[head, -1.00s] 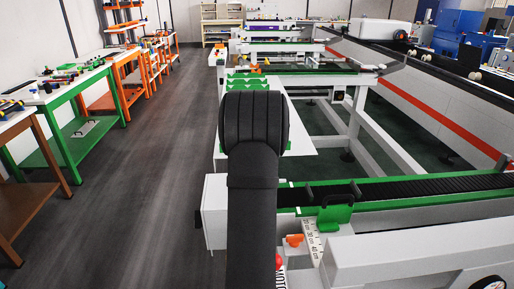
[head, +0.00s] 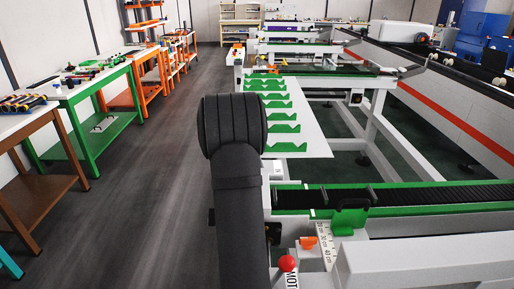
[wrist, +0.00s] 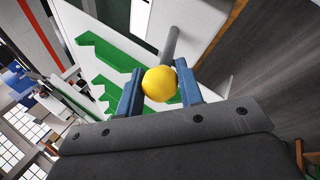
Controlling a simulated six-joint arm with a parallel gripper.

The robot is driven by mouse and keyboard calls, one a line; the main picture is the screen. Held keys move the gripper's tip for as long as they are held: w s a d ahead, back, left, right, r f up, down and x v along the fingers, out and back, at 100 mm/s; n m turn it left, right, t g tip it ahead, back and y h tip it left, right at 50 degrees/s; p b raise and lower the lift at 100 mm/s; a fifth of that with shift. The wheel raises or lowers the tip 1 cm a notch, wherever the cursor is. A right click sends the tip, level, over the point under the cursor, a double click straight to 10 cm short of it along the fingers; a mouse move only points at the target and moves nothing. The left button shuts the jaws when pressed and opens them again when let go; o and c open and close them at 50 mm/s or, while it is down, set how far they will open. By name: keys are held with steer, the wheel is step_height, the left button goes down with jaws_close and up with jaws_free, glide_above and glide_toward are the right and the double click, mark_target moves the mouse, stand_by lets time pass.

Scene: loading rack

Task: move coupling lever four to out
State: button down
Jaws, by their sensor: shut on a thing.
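A lever with a yellow ball knob (wrist: 159,84) and a grey rod (wrist: 171,46) shows in the wrist view. The two blue fingers of my gripper (wrist: 160,74) are closed around the knob, one on each side. The number of this lever and its marked positions cannot be read. In the head view my black arm hides the gripper and the yellow knob. A red ball knob (head: 288,263) stands at the front, just right of my arm, by a partly visible label.
A white plate with green notched strips (head: 285,127) lies beyond my arm. A green-edged conveyor (head: 405,197) and a white scale (head: 327,246) are at the right. Workbenches, one with a green frame (head: 97,97), line the left. The grey floor (head: 155,190) between is clear.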

stand_by(0.3)
steer(key=c, duration=1)
jaws_free()
steer(key=v, duration=1.7)
steer(key=shift+a+r, duration=0.15)
steer(key=shift+r, duration=0.05)
steer(key=shift+f, duration=0.1)
steer(key=x, duration=1.7)
steer(key=shift+f, duration=0.15)
